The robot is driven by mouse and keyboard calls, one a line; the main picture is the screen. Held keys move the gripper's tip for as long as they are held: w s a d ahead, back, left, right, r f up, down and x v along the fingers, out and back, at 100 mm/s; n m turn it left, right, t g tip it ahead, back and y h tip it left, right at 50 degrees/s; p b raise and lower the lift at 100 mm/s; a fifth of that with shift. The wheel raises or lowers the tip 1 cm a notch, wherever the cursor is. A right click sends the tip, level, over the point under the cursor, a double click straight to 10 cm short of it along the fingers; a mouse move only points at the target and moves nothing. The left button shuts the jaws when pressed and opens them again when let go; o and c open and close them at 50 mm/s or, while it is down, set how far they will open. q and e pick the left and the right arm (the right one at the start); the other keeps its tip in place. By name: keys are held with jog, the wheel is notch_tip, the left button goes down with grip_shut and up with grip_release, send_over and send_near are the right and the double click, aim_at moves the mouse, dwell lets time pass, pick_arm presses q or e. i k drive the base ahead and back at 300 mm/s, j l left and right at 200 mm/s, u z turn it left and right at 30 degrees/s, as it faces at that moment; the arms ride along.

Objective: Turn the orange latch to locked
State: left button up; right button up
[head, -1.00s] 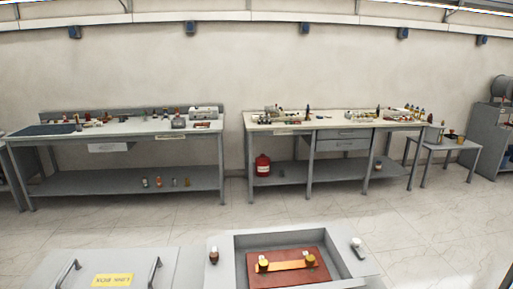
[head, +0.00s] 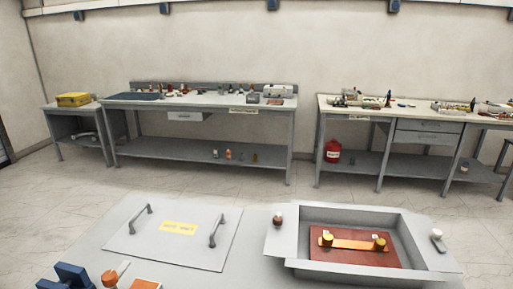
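An open grey box (head: 288,216) stands on the grey table in front of me. A red-brown plate (head: 330,258) lies inside it. On the plate an orange bar (head: 352,244) lies crosswise, with a yellow-orange knob (head: 327,238) near its left end and another (head: 379,242) near its right end. A second orange piece (head: 146,284) is cut off by the bottom edge. I cannot tell which orange part is the latch, nor its lock state. Neither gripper shows.
A flat grey lid (head: 150,243) with two handles and a yellow label lies left of the box. Blue blocks (head: 68,277) and a red-white piece (head: 112,276) sit at the lower left. Workbenches (head: 200,151) line the back wall, with open floor before them.

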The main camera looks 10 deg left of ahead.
aim_at(110, 277)
jog(key=u, duration=1.5)
jog(key=i+j+z, duration=0.15)
jog(key=j, duration=0.1)
